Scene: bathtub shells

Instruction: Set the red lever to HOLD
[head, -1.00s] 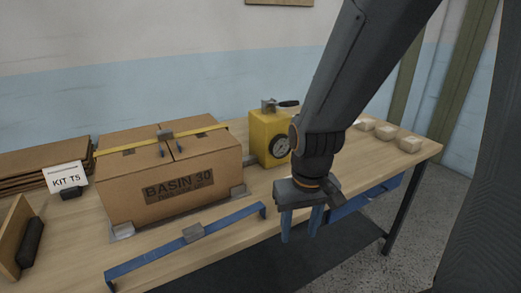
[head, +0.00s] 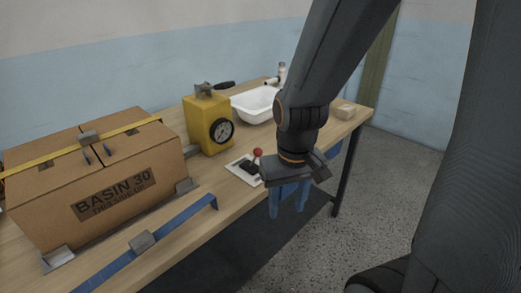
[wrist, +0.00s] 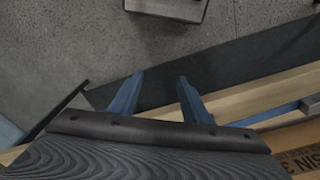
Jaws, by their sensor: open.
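The red lever (head: 258,153) has a red ball knob and stands on a small pale plate (head: 238,168) with a black base, on the bench beside the yellow box. The plate's markings are too small to read, and its right part is hidden behind my gripper. My gripper (head: 288,205) is open and empty, pointing down just in front of the bench's front edge, to the right of the lever. In the wrist view its two blue fingers (wrist: 158,95) are apart over the floor and bench edge. The lever does not show in the wrist view.
A yellow box with a gauge (head: 208,125) stands behind the lever. A white basin (head: 255,104) is farther back. A strapped carton (head: 95,190) and a blue bar (head: 150,242) lie to the left. A pale block (head: 344,111) sits at the right end.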

